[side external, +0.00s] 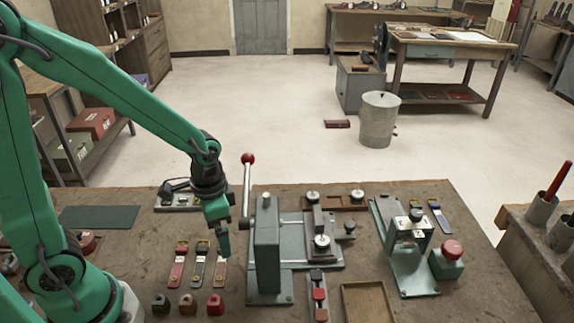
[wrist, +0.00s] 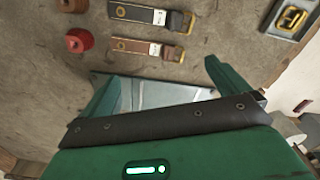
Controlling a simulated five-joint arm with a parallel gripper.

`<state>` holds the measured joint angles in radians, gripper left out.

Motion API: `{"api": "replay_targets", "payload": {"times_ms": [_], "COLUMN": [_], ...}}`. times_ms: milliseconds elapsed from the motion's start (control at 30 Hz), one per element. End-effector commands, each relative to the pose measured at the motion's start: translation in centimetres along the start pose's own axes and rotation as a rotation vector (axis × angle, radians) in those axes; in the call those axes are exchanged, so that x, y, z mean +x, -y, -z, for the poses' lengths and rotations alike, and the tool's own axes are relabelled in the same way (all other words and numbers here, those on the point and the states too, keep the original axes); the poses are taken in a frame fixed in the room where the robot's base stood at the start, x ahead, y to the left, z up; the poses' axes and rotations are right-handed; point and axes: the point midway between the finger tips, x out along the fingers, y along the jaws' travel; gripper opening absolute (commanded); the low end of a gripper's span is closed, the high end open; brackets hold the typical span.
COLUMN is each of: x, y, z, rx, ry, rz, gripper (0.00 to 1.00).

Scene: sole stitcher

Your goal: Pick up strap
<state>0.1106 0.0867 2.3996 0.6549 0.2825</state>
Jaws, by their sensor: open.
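Three straps lie side by side on the bench in the side view: a red one (side external: 178,266), a dark one (side external: 199,266) and a brownish-red one (side external: 220,273). Each has a buckle at its far end and a pale label. My gripper (side external: 220,243) points down over the right-hand strap and hides part of it. In the wrist view a dark strap (wrist: 138,13) and a brown strap (wrist: 132,46) lie beyond the fingers. My gripper (wrist: 160,82) is open and empty there, with a grey metal plate (wrist: 150,92) between the fingers.
A stitching machine (side external: 267,245) with a red-knobbed lever stands just right of my gripper. Small black, brown and red pieces (side external: 215,304) sit in front of the straps. A green press (side external: 409,245) and an empty tray (side external: 367,303) are further right. A green mat (side external: 98,217) lies left.

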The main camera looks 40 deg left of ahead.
Motion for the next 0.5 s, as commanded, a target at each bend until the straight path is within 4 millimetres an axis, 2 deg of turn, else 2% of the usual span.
{"api": "replay_targets", "payload": {"times_ms": [200,500], "x": [1.5,1.9], "y": [-0.1,-0.1], "z": [-0.1,0.0], "rx": [0.000,0.000], "ry": [0.004,0.001], "rz": [-0.001,0.000], "gripper": [1.00,1.00]}}
